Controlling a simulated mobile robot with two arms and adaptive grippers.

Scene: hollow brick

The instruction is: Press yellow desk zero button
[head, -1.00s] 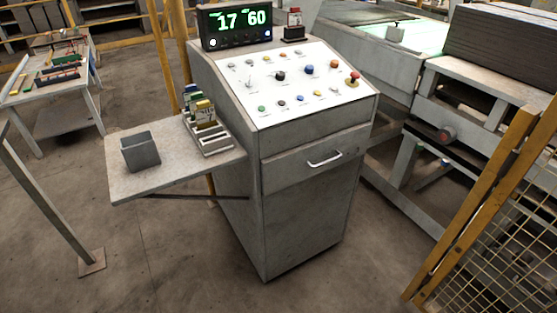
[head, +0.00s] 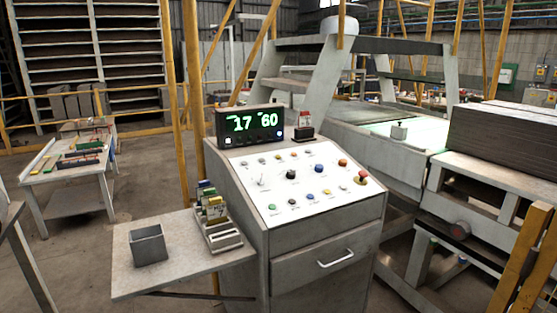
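The grey control desk (head: 325,235) stands in the middle of the head view, with a sloped white panel (head: 270,183) of buttons and knobs. A small yellow button (head: 327,192) is in the panel's lower row, between a blue button (head: 310,197) and a pale one (head: 343,188). The labels are too small to read. A red mushroom button (head: 361,177) on a yellow base is at the panel's right edge. The display (head: 251,123) on top shows green digits, 17 and 60. Neither of my grippers is in view.
A side shelf (head: 190,270) on the desk's left holds a grey open box (head: 148,244) and a rack (head: 222,237) of coloured cards. A machine with a stack of dark slabs (head: 505,145) is on the right. Yellow posts stand behind the desk and at the lower right.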

